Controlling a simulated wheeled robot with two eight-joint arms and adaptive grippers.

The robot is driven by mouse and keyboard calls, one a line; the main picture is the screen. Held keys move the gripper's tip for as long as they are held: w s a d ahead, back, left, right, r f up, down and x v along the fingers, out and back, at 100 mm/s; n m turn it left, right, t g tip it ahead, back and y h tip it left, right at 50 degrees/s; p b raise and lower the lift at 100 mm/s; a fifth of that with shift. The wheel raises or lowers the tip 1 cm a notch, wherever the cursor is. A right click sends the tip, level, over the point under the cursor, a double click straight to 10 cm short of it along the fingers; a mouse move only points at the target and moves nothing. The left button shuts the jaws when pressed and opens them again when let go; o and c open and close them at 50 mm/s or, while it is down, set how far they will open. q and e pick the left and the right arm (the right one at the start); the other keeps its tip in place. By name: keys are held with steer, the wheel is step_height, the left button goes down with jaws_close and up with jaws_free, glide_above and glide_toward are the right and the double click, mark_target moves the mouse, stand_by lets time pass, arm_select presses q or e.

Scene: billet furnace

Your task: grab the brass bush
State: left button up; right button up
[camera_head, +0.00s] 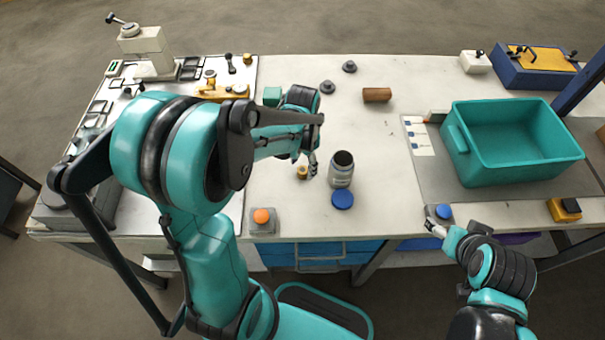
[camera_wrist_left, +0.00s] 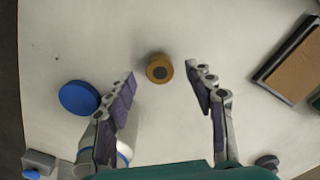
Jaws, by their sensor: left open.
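The brass bush (camera_head: 302,173) is a small, short cylinder with a dark hole, standing on the pale bench left of a grey jar. My left gripper (camera_head: 307,164) is close above it, beside the jar. In the left wrist view the brass bush (camera_wrist_left: 159,68) shows between the tips of the open left gripper (camera_wrist_left: 161,72), with gaps on both sides. It is not held. My right gripper (camera_head: 435,228) is at the bench's front edge near a blue button; its finger opening is too small to make out.
The open grey jar (camera_head: 341,172) stands close right of the left gripper, with a blue lid (camera_head: 342,199) in front. An orange-button box (camera_head: 262,220) is at the front edge. A brown cylinder (camera_head: 377,95) lies behind. A teal bin (camera_head: 462,146) stands at right.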

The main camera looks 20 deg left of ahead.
mark_target(303, 172)
arm_select(q)
step_height(303, 172, down, 3)
steer(key=shift+r+b, duration=0.15)
steer(key=shift+b, duration=0.15)
steer(key=shift+r, duration=0.1)
steer(key=shift+c, duration=1.3)
jaws_close()
arm_select(e)
steer(key=shift+f, duration=0.6)
